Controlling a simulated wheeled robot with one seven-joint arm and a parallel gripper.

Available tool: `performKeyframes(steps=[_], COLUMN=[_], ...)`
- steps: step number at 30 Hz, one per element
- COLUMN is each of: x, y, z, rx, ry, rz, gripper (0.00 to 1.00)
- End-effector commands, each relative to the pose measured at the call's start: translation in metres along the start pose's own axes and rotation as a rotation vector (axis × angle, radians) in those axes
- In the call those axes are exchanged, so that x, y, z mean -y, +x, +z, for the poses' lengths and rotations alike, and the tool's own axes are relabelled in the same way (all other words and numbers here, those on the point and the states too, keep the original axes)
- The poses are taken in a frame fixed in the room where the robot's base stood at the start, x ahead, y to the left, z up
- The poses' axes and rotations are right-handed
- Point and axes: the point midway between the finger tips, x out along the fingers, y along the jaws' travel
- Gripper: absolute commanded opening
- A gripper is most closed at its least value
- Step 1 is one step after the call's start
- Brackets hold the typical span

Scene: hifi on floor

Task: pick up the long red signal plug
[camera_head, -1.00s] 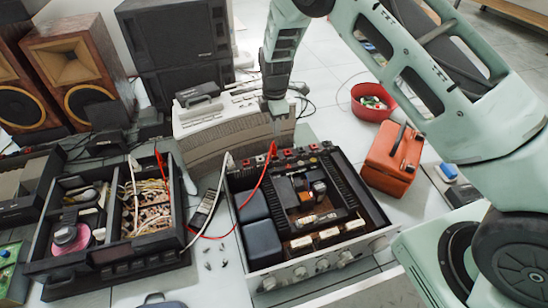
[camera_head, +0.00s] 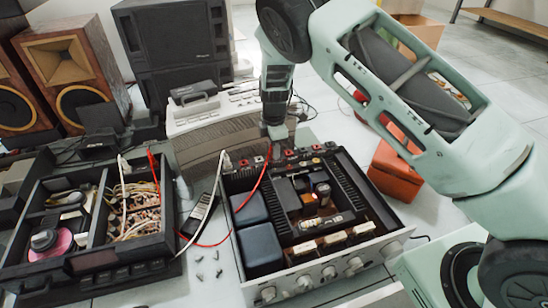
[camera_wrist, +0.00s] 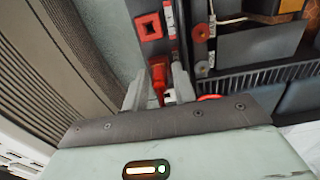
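The long red signal plug (camera_wrist: 158,76) stands at the rear edge of the opened amplifier (camera_head: 352,262), with a red cable (camera_head: 256,184) running from that edge. In the wrist view the plug lies between the two fingers of my gripper (camera_wrist: 160,88). The fingers are apart, and I see small gaps beside the plug. In the head view my gripper (camera_head: 277,132) points down at the amplifier's rear edge, and it hides most of the plug.
A white plug (camera_head: 227,160) stands left along the same rear edge. A beige ridged device (camera_head: 205,150) is close behind my gripper. An opened black unit (camera_head: 75,268) is at left, an orange box (camera_head: 392,180) at right, and black speakers (camera_head: 175,40) behind.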

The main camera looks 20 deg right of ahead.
Motion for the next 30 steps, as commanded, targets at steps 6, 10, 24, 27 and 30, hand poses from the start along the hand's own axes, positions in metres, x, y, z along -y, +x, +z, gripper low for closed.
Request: performKeyframes(steps=[6, 10, 24, 27, 30], x=[0.000, 0.000, 0.000, -0.001, -0.001], y=[0.001, 0.001, -0.015, -0.034, -0.054], z=[0.000, 0.000, 0.000, 0.000, 0.000], rx=[0.000, 0.000, -0.002, -0.002, -0.003], ry=[0.000, 0.000, 0.001, 0.001, 0.002], rz=[0.000, 0.000, 0.001, 0.002, 0.001], gripper=[0.27, 0.02, 0.00, 0.00, 0.00])
